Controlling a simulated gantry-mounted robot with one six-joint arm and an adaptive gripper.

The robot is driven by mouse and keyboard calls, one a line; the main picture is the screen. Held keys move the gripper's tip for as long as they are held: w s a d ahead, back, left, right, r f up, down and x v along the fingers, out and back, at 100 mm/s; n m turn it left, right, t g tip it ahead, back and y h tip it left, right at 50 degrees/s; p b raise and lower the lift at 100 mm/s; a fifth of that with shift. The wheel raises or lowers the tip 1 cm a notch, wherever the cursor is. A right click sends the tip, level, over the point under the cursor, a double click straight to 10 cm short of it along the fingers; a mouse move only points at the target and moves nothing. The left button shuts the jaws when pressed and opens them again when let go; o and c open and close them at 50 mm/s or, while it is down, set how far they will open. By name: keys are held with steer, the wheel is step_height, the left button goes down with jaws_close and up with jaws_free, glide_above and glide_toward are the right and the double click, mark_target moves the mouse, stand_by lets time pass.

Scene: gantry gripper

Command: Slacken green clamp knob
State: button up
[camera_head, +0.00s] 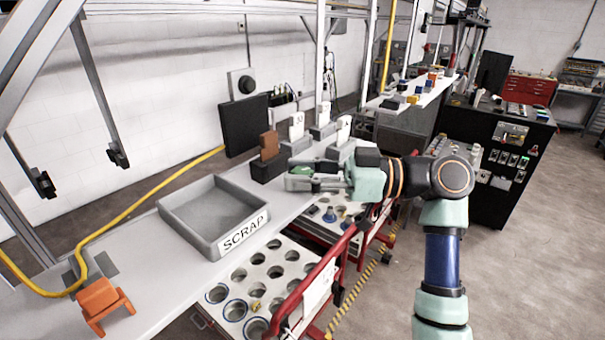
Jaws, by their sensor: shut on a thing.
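A green clamp knob (301,171) shows at the back part of the bench, between the fingers of my gripper (298,181). My gripper reaches in from the right, roughly level, and is shut on the knob. The fingers hide part of the knob. The clamp body under the knob is mostly hidden by my gripper, and I cannot tell how tight the knob is.
A grey SCRAP tray (179,209) stands left of my gripper. A dark block with a brown piece (269,146) and light labelled pieces (297,126) stand close behind the knob. An orange holder (103,299) sits at the front left. A red-framed cart (290,312) stands below the bench.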

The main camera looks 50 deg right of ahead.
steer(key=shift+n+g+y, duration=0.4)
steer(key=shift+y, duration=0.1)
steer(key=o, duration=1.2)
steer(key=shift+c, duration=0.2)
steer(key=v, duration=1.2)
